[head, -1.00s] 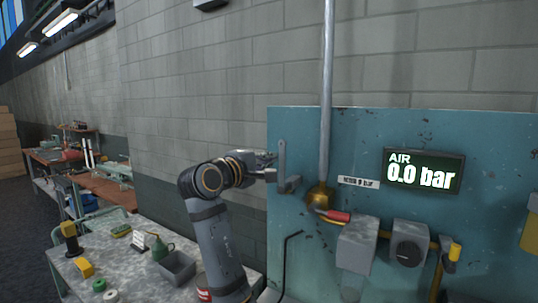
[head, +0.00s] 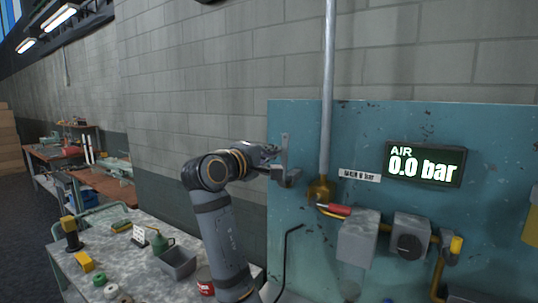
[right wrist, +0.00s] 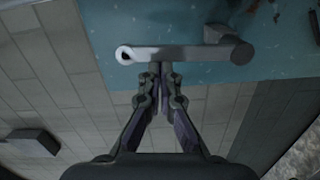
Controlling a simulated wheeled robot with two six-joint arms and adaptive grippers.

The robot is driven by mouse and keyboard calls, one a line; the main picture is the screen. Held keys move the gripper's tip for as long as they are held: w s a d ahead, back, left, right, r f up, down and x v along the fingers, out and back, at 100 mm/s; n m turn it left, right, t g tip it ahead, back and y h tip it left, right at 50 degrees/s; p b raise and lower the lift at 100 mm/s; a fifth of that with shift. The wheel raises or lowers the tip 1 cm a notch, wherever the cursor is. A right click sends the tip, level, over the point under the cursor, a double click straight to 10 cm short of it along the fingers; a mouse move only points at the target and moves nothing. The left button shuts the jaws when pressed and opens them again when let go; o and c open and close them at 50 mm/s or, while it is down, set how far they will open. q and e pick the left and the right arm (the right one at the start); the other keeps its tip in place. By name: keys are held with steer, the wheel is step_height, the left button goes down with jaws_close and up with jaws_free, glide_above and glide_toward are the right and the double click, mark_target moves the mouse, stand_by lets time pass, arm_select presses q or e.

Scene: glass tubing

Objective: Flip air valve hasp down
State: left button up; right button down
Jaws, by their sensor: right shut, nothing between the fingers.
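The hasp (head: 284,155) is a grey metal bar standing upright on the teal panel, with a bracket at its lower end. In the right wrist view the hasp (right wrist: 185,54) lies across the picture, with a round eye at its left end and a pivot block at its right. My right gripper (head: 275,151) is at the left of the hasp's upper part. In the wrist view its shut, empty fingertips (right wrist: 160,70) are close to the bar; I cannot tell whether they touch. The brass air valve (head: 319,191) with a red lever handle (head: 338,211) is right of the hasp. My left gripper is not in view.
A vertical pipe (head: 328,80) rises from the valve. Grey boxes (head: 357,240) and a display reading 0.0 bar (head: 426,165) are on the panel to the right. A workbench (head: 130,265) with a grey bin (head: 177,264) and small items lies at lower left.

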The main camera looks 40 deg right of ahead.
steer(key=shift+s+d+f+m+b, duration=0.1)
steer(key=shift+s+d+m+b, duration=0.1)
steer(key=shift+s+m+b, duration=0.65)
steer(key=shift+s+d+f+m+t+y+b, duration=0.15)
steer(key=shift+s+d+f+m+b, duration=0.25)
steer(key=shift+s+f+m+b, duration=1.55)
steer(key=shift+s+d+f+m+t+y+b, duration=0.1)
steer(key=shift+s+d+f+m+b, duration=0.55)
steer(key=shift+m+b, duration=2.45)
steer(key=shift+s+d+f+m+t+y+b, duration=0.2)
steer(key=shift+s+f+m+b, duration=1.1)
steer(key=shift+b, duration=2.05)
steer(key=shift+s+r+m, duration=0.3)
steer(key=shift+m, duration=0.1)
steer(key=shift+r, duration=0.1)
